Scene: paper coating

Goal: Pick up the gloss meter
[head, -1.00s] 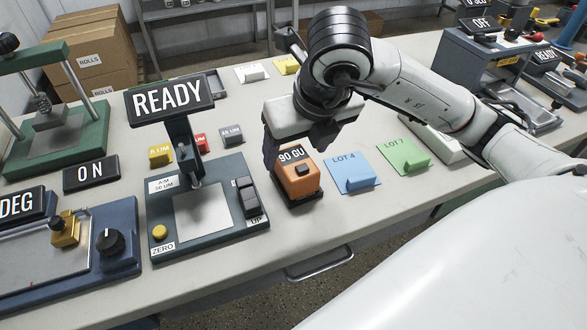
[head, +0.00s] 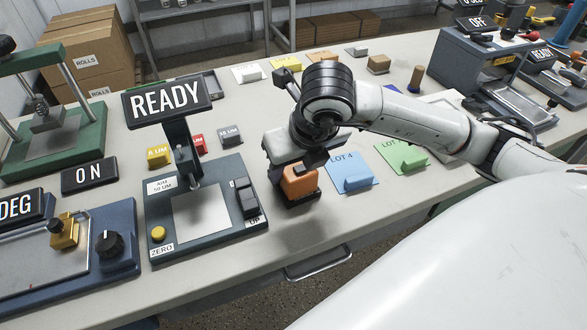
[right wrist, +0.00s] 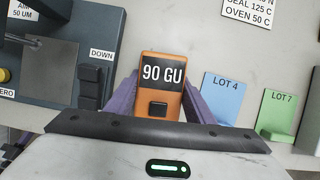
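The gloss meter (head: 299,184) is a small orange box standing on the table, right of the grey gauge with the READY sign. My right gripper (head: 297,172) is lowered over it from above and hides its top in the head view. In the right wrist view, the gloss meter (right wrist: 164,100) shows a dark display reading 90 GU and a black button. The purple fingers of my right gripper (right wrist: 161,93) stand on either side of it, very close. I cannot tell whether they press on it. My left gripper is not in view.
The grey gauge (head: 236,227) stands close on the left. Blue LOT 4 (head: 357,180) and green LOT 7 (head: 405,157) pieces lie to the right. The table's front edge is near, with a drawer handle (head: 318,264) below.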

